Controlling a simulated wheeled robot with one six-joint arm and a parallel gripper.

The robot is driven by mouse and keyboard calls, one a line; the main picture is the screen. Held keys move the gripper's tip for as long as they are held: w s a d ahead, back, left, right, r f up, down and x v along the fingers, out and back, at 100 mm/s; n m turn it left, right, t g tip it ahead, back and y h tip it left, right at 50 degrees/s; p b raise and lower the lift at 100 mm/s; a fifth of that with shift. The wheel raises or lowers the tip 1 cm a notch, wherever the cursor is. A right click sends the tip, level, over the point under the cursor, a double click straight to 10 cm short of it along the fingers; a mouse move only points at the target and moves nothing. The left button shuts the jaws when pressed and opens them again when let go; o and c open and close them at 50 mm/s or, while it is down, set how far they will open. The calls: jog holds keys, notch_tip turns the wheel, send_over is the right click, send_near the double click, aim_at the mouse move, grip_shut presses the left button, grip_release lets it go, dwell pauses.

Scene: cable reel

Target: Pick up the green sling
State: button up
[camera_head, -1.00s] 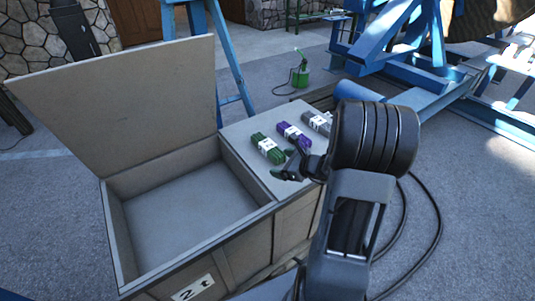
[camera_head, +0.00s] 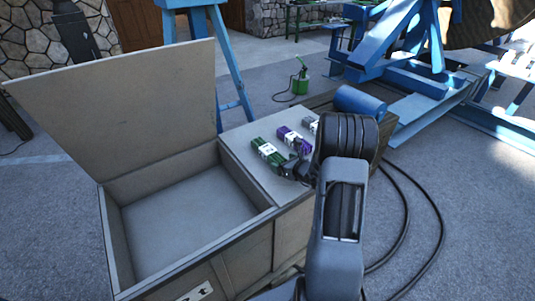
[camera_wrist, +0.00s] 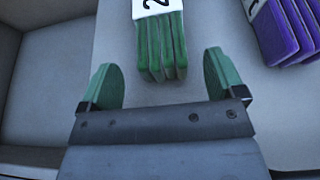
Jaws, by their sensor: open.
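The green sling (camera_head: 268,155) is a folded bundle with a white label, lying on the grey top beside the open compartment of the crate. In the wrist view the green sling (camera_wrist: 160,48) lies just ahead of my gripper, its folded end between the lines of the two fingers. My gripper (camera_wrist: 163,82) is open and empty, with green finger pads on either side. In the head view my gripper (camera_head: 294,168) is near the right end of the green sling, partly hidden by my own wrist.
A purple sling (camera_head: 293,140) lies right of the green one, and a grey sling (camera_head: 312,124) lies beyond it, partly hidden by my arm. The crate (camera_head: 108,222) has an empty open compartment at left with its lid (camera_head: 120,105) raised.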

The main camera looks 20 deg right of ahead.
aim_at(281, 160)
jog(key=shift+x, duration=2.3)
jog(key=shift+w+d+r, duration=0.1)
jog(key=shift+r, duration=0.1)
jog(key=c, duration=1.3)
